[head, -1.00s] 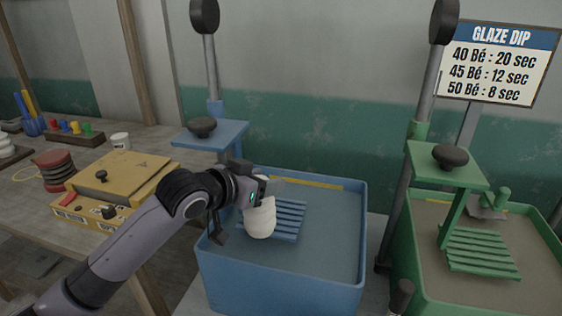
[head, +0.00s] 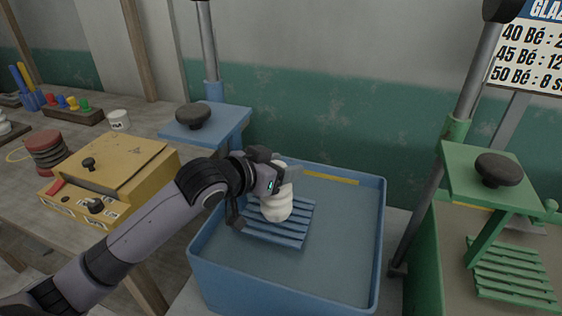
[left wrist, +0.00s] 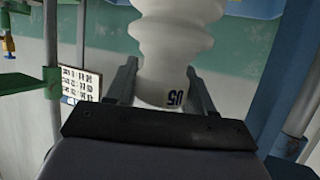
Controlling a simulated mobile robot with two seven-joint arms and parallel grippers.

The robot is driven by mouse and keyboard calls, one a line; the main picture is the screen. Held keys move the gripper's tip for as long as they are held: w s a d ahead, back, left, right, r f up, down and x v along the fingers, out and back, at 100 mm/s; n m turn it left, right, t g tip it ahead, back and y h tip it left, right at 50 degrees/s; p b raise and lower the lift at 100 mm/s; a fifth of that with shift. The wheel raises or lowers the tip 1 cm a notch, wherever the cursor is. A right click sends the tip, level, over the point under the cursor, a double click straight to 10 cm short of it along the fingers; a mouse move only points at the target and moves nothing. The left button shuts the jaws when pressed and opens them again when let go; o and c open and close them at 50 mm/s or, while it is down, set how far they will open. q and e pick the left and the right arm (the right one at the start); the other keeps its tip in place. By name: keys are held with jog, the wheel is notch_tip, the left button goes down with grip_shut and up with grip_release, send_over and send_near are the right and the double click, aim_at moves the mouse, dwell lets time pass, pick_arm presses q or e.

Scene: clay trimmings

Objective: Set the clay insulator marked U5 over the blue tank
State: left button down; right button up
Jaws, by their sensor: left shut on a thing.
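The clay insulator (head: 277,208) is pale and ribbed, and it is in my left gripper (head: 283,180) over the blue tank (head: 335,271). In the left wrist view the insulator (left wrist: 165,50) shows the mark U5 near the fingers. My left gripper (left wrist: 165,88) is shut on it, one finger on each side. In the head view the insulator is in front of the blue slatted rack (head: 262,233) in the tank; I cannot tell whether it touches the slats. My right gripper is not in view.
A green tank (head: 425,262) with its own slatted rack (head: 512,272) stands at the right.

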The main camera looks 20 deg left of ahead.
pick_arm(q)
jog(key=shift+w+f, duration=0.15)
jog(key=shift+w, duration=0.05)
jog(key=shift+s, duration=0.2)
jog(key=shift+c, duration=2.1)
grip_release()
jog(key=shift+f, duration=0.15)
jog(key=v, duration=1.2)
jog(key=shift+b, duration=0.4)
